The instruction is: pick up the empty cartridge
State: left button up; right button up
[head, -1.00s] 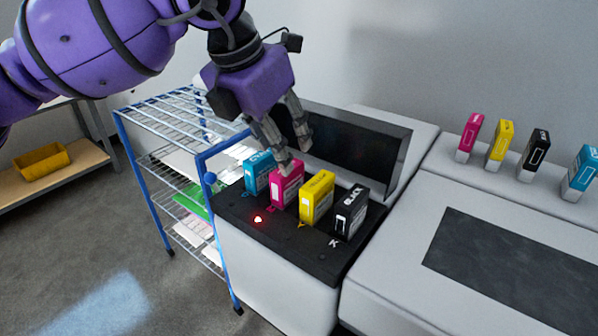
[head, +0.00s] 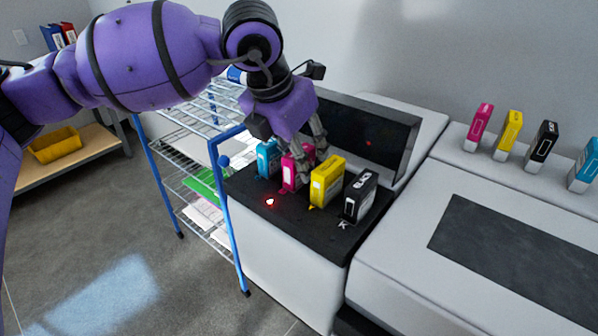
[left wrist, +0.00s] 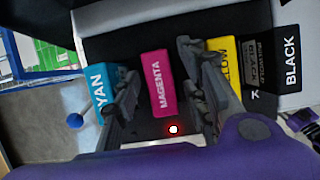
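Four ink cartridges stand upright in a row on the black top of the printer's cartridge bay (head: 300,215): cyan (head: 266,158), magenta (head: 287,176), yellow (head: 326,184) and black (head: 361,196). A red light (head: 270,202) glows in front of the magenta one. My left gripper (head: 306,158) is down at the magenta cartridge. In the left wrist view the open fingers (left wrist: 160,92) stand on either side of the magenta cartridge (left wrist: 158,84), with small gaps showing. The fingers partly cover the cyan and yellow cartridges there.
Spare magenta (head: 479,128), yellow (head: 508,134), black (head: 540,146) and cyan (head: 584,166) cartridges stand on the ledge at right. The raised dark lid (head: 365,140) is behind the row. A blue wire rack (head: 190,165) stands left of the printer.

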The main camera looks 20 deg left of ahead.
pick_arm(q)
grip_shut()
jog(key=shift+r, duration=0.15)
